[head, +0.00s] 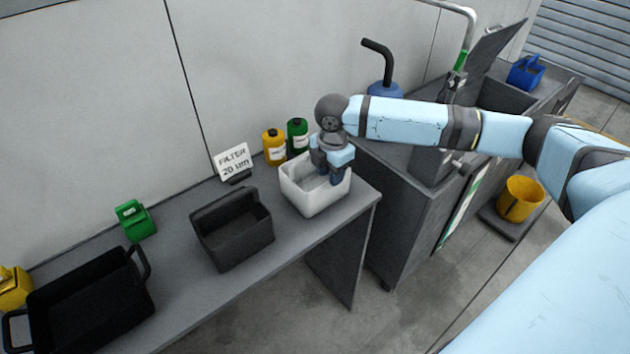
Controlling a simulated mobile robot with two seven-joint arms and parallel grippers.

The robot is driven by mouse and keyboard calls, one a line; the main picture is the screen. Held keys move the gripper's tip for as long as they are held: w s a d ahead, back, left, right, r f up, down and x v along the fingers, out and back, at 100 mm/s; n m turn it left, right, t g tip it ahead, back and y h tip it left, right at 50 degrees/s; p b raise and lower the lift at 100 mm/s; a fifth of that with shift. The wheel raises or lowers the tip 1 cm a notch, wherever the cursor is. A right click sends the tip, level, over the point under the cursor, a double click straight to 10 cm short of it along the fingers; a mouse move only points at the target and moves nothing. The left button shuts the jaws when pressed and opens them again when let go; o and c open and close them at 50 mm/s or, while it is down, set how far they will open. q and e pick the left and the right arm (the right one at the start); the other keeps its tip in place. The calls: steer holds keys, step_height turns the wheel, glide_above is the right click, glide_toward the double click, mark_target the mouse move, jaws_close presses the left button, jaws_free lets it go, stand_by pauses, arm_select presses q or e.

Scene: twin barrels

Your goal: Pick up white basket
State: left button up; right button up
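The white basket (309,199) stands upright near the right end of the grey table. It is an open box and its inside looks empty apart from my gripper. My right gripper (329,178) points down at the basket's right side, with its fingers over or just inside the opening. The gripper's own body and wrist hide part of the right and back rim. I cannot tell whether the fingers touch the basket wall or how far apart they are. My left gripper is not in view.
A dark grey basket (232,232) stands left of the white one. A yellow bottle (275,147) and a green bottle (297,136) stand behind it, by a filter sign (233,161). A black tray (92,303) is at far left. A grey sink unit (415,215) adjoins on the right.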

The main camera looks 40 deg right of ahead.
step_height(320, 180, down, 3)
steer(key=shift+s+f, duration=0.1)
steer(key=shift+f, duration=0.1)
steer(key=shift+r, duration=0.1)
jaws_close()
